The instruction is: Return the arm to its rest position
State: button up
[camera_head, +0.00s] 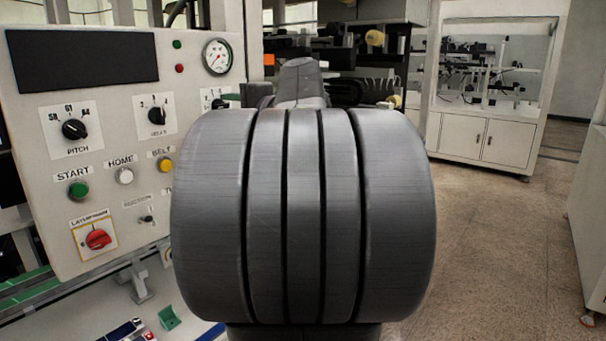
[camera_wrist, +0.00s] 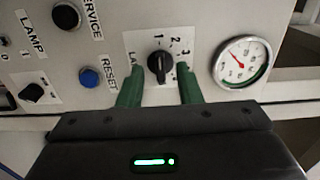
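My gripper (camera_wrist: 160,78) shows in the wrist view with its two green fingers apart and nothing held between them. A black rotary knob (camera_wrist: 160,66) on a white plate marked 1, 2, 3 appears between and beyond the fingertips. I cannot tell how far the tips are from the panel. In the head view my grey arm fills the middle, raised and reaching towards the control panel (camera_head: 106,190). It hides most of my gripper; a small green part shows beside the partly covered knob plate (camera_head: 213,98).
The panel carries a pressure gauge (camera_head: 217,56), a green START button (camera_head: 79,190), a white HOME button (camera_head: 124,176), a yellow BELT button (camera_head: 165,164) and a red rotary switch (camera_head: 97,239). A white cabinet (camera_head: 490,137) stands at the back right. Open floor (camera_head: 500,240) lies right of my arm.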

jog(key=shift+x, duration=1)
jog(key=shift+d+r+m+p, duration=0.15)
jog(key=shift+m+p, duration=0.25)
jog(key=shift+p, duration=0.4)
jog(key=shift+s+d+r+m+p, duration=0.1)
jog(key=shift+s+r+m+p, duration=0.1)
jog(key=shift+m+p, duration=0.55)
jog(key=m+p, duration=0.5)
jog(key=p, duration=0.2)
jog(key=shift+w+p, duration=0.1)
jog(key=shift+p, duration=0.2)
jog(key=m+p, duration=0.5)
jog(key=p, duration=0.2)
jog(key=m+p, duration=0.2)
jog(key=shift+p, duration=0.3)
jog(key=shift+f, duration=0.2)
